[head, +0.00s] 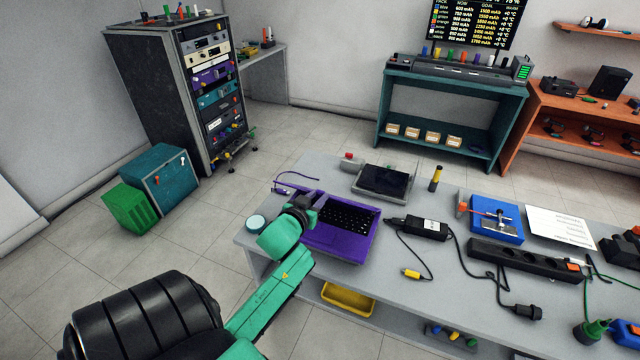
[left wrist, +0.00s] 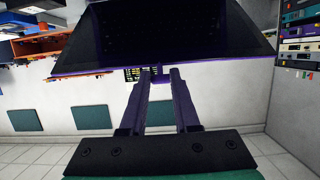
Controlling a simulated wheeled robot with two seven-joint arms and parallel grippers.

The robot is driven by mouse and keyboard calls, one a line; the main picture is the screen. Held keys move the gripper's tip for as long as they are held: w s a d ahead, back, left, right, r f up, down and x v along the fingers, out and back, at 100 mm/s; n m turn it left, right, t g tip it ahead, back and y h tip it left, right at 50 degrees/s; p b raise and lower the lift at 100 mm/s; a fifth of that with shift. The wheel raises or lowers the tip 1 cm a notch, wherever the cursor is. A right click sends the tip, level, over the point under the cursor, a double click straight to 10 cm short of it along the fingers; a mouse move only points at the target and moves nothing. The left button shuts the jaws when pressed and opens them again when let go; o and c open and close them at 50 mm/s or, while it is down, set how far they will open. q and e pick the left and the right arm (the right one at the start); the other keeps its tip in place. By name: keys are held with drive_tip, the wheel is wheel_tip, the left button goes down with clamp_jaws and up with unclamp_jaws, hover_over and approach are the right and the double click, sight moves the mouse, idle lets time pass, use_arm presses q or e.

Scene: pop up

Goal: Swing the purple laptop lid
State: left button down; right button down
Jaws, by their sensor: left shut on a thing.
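The purple laptop is on the near left part of the grey table. Its base with black keyboard (head: 345,230) lies flat. In the head view only a thin purple strip of the lid (head: 307,191) shows, seen nearly edge-on behind my gripper. In the left wrist view the dark screen side of the lid (left wrist: 180,32) fills the top, with a purple border. My left gripper (head: 304,203) is at the laptop's left side. Its two fingers (left wrist: 159,74) are shut on the lid's purple edge. My right gripper is not in view.
A round pale-teal object (head: 256,223) is near the table's left corner. A blue device (head: 497,217) and a power strip (head: 525,260) lie further right.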

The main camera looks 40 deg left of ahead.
use_arm(q)
drive_tip(key=shift+s+d+f, duration=0.1)
drive_tip(key=shift+s+f, duration=0.2)
drive_tip(key=s+d+f+b, duration=0.1)
drive_tip(key=s+f+b, duration=0.1)
drive_tip(key=f, duration=0.3)
drive_tip(key=shift+s+d+f+b, duration=0.2)
drive_tip(key=shift+s+f+b, duration=0.1)
drive_tip(key=shift+s, duration=0.55)
wheel_tip(320, 180, down, 6)
drive_tip(key=s+b, duration=0.2)
drive_tip(key=b, duration=0.1)
drive_tip(key=shift+d+f+b, duration=0.25)
drive_tip(key=shift+d+b, duration=0.05)
drive_tip(key=shift+d, duration=0.05)
